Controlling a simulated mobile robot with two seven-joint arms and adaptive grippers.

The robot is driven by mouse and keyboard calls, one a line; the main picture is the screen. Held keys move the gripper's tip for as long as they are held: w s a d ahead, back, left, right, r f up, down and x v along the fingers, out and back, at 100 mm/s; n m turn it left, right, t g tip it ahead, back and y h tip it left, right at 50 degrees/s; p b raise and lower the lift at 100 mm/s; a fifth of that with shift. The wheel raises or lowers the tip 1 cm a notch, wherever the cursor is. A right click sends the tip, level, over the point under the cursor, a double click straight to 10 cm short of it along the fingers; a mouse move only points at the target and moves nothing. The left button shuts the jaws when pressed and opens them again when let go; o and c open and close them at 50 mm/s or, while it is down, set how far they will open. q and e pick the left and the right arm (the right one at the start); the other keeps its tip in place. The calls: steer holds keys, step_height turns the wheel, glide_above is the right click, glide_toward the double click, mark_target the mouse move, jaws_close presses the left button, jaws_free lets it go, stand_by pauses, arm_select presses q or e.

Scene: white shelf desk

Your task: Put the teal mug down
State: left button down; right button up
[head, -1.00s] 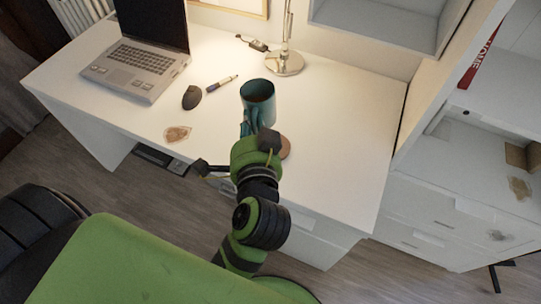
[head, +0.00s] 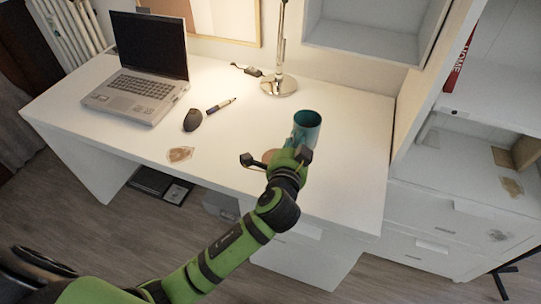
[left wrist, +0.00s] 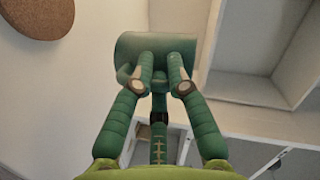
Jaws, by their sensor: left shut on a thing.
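The teal mug (head: 306,128) is over the right half of the white desk (head: 345,165), near the front edge. My left gripper (head: 292,152) is shut on it from the front side. In the left wrist view, the two green fingers (left wrist: 161,78) press on the mug (left wrist: 150,46), at or near its handle. I cannot tell whether the mug's base touches the desk. A round brown cork coaster (head: 269,156) lies just left of the mug, partly hidden by my gripper; it also shows in the left wrist view (left wrist: 42,12). My right gripper is not in view.
A lamp base (head: 279,86) stands behind the mug. White shelving (head: 470,140) bounds the right side. Desk right of the mug is clear.

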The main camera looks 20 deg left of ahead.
arm_select(q)
steer(key=a+f, duration=0.4)
steer(key=f, duration=0.1)
steer(key=a+f, duration=0.2)
steer(key=shift+w+a+f, duration=0.15)
steer(key=shift+w+a, duration=0.1)
steer(key=shift+a, duration=0.15)
steer(key=shift+f, duration=0.35)
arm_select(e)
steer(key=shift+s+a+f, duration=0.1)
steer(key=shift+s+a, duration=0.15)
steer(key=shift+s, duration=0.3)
arm_select(q)
steer(key=shift+f+b, duration=0.1)
steer(key=shift+b, duration=0.2)
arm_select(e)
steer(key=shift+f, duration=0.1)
arm_select(q)
steer(key=c, duration=1.2)
jaws_free()
steer(key=shift+f, duration=0.1)
